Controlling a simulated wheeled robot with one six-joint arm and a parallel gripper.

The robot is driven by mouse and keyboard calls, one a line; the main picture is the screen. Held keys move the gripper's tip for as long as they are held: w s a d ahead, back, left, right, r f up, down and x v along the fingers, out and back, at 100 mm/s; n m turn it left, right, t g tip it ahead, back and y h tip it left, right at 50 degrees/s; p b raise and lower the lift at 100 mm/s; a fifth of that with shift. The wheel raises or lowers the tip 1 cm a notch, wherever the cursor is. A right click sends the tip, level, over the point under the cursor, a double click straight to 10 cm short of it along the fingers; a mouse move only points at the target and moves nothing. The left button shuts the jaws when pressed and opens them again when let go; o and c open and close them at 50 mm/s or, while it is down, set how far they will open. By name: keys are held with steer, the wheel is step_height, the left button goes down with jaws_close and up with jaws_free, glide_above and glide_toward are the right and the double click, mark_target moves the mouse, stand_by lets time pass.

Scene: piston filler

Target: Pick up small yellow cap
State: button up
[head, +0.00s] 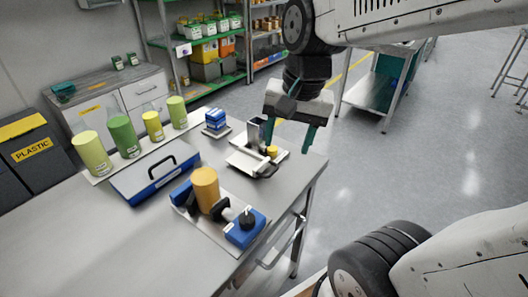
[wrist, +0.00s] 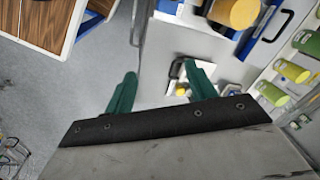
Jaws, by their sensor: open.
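The small yellow cap (head: 271,151) sits on a white plate (head: 240,156) with a grey metal holder and a black handle, near the right edge of the steel table. In the wrist view the yellow cap (wrist: 181,91) shows between the green fingers, nearer the right one. My gripper (head: 290,138) has two green fingers, is open and empty, and hangs above and to the right of the cap in the head view. The gripper also shows in the wrist view (wrist: 160,85), its fingers apart.
On the table stand a large orange cylinder (head: 205,190) in a blue fixture, a blue tray (head: 150,180) with a black handle, several green and yellow bottles (head: 123,137), and a small blue device (head: 216,121). Table (head: 90,235) is bare at front left.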

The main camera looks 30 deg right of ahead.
steer(key=w+d+f+m, duration=0.3)
steer(key=w+m, duration=0.3)
steer(key=w+d+f+m, duration=0.2)
steer(key=w+m, duration=0.3)
steer(key=m+y, duration=0.1)
steer(key=m, duration=0.8)
glide_toward(272, 148)
steer(key=s, duration=0.2)
steer(key=shift+m+t, duration=0.5)
steer(key=shift+m, duration=0.2)
steer(key=x, duration=0.6)
steer(key=w+x, duration=0.1)
steer(key=x, duration=0.2)
steer(key=shift+r, duration=0.15)
steer(key=c, duration=1.1)
